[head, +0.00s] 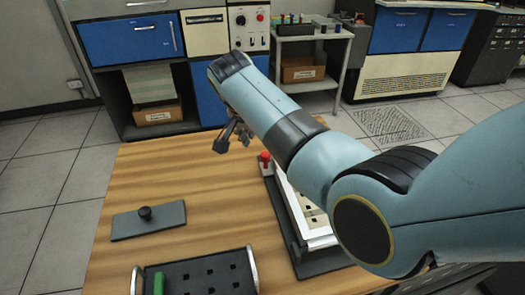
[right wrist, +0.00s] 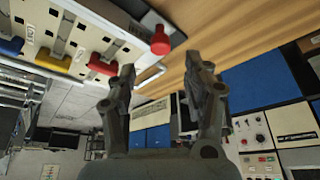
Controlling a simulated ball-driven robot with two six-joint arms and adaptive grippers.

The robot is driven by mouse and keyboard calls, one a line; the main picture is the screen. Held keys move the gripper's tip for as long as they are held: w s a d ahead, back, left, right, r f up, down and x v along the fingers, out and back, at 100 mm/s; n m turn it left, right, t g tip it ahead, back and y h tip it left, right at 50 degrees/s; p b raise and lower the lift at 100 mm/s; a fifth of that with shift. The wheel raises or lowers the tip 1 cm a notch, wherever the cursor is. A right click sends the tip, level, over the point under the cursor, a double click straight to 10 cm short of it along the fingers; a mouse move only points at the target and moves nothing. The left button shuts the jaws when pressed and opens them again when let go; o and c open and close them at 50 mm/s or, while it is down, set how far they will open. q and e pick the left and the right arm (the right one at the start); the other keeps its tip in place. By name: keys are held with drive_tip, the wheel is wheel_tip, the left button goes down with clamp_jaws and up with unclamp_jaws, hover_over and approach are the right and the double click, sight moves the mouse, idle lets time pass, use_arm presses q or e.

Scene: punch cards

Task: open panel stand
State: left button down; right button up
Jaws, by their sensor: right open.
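The panel stand (head: 328,236) appears to be the dark-framed unit with a pale, slotted face at the right of the wooden table, partly hidden behind my right arm. A red round knob (head: 265,157) stands at its far end. In the right wrist view the pale panel (right wrist: 85,42) carries a red tab (right wrist: 103,65), a yellow tab (right wrist: 53,60) and a blue tab (right wrist: 11,46), with the red knob (right wrist: 160,41) at its corner. My right gripper (head: 233,142) is open and empty, beyond and left of the knob, apart from it. My left gripper is out of view.
On the table (head: 215,185) lie a dark plate (head: 165,222) with a black knob and a black holed tray (head: 205,273) with metal handles and a green block (head: 158,283). Blue cabinets (head: 125,38) stand beyond. The table's far left is clear.

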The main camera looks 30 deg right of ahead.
sight(265, 155)
drive_tip(key=x, duration=0.5)
drive_tip(key=shift+w+d+f+b, duration=0.1)
drive_tip(key=shift+f+b, duration=0.1)
drive_tip(key=shift+b, duration=0.1)
drive_tip(key=shift+x, duration=1.1)
drive_tip(key=c, duration=0.6)
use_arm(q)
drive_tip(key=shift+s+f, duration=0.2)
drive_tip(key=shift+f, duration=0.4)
use_arm(e)
clamp_jaws()
